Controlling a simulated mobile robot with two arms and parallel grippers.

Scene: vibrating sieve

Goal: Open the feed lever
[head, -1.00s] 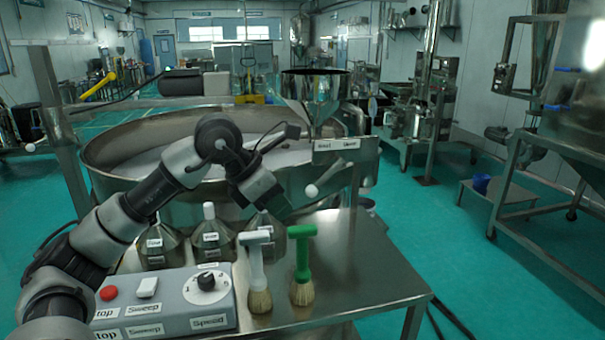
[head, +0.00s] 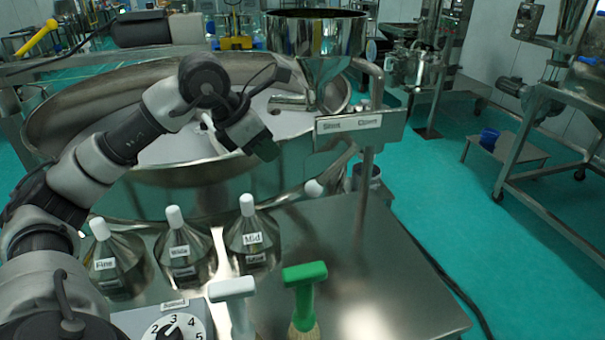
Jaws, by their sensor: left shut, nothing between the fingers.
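The feed lever (head: 314,187) shows as a pale round knob on a thin rod, low and left under the label plate (head: 347,124), whose words read roughly "Shut" on the left and "Open" on the right. The plate sits below the steel feed hopper (head: 315,40). My left gripper (head: 268,151) is shut and empty, up and left of the knob and apart from it, in front of the sieve pan. My right gripper is not in view.
The wide round sieve pan (head: 62,118) fills the left behind my arm. Several steel flasks with white caps (head: 180,252), a white brush (head: 232,288), a green brush (head: 304,274) and a dial box (head: 190,315) stand in front. The table's right part (head: 400,285) is clear.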

